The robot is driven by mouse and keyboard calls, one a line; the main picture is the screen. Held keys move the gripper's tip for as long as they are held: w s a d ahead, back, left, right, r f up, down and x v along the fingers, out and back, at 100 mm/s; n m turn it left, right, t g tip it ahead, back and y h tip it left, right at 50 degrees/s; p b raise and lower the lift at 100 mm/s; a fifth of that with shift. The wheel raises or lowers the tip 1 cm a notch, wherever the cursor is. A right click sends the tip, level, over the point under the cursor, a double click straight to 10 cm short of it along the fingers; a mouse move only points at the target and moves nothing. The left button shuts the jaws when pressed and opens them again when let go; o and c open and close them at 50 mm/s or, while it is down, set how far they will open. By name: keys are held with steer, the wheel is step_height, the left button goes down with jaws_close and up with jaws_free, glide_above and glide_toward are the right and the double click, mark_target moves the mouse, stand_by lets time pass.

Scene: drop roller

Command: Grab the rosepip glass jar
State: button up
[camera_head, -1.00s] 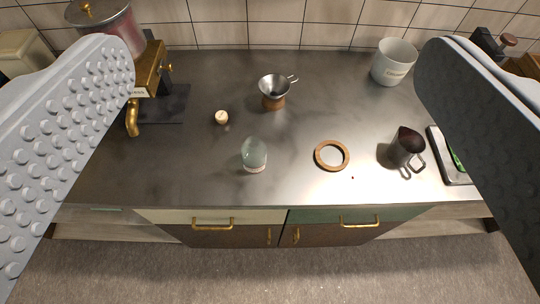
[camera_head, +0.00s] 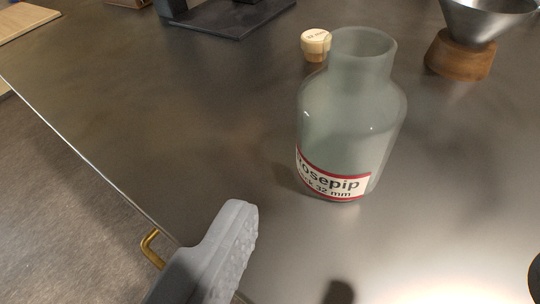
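The rosepip glass jar (camera_head: 350,120) stands upright on the dark metal counter. It is pale, see-through green-grey glass with an open neck and no lid on it. A white label with red borders near its base reads "rosepip" and "32 mm". One grey, studded finger of my gripper (camera_head: 215,250) shows at the lower left, in front of and to the left of the jar, apart from it. No second finger lies against that finger, so the gripper is open and empty. The other finger cannot be made out clearly.
A small cream-topped stopper (camera_head: 315,44) stands just behind the jar. A metal funnel (camera_head: 485,18) on a wooden base (camera_head: 460,55) is at the upper right. A dark stand plate (camera_head: 235,18) is at the back. The counter (camera_head: 190,120) left of the jar is clear.

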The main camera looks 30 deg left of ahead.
mark_target(353, 148)
steer(key=x, duration=0.6)
steer(key=a+x, duration=0.1)
steer(key=x, duration=0.2)
steer(key=shift+s+f, duration=0.1)
steer(key=shift+s, duration=0.1)
steer(key=shift+a+x, duration=0.15)
steer(key=shift+x, duration=1.15)
steer(key=shift+a+x, duration=0.1)
steer(key=shift+x, duration=1.2)
steer(key=shift+c, duration=0.4)
steer(key=c, duration=1.1)
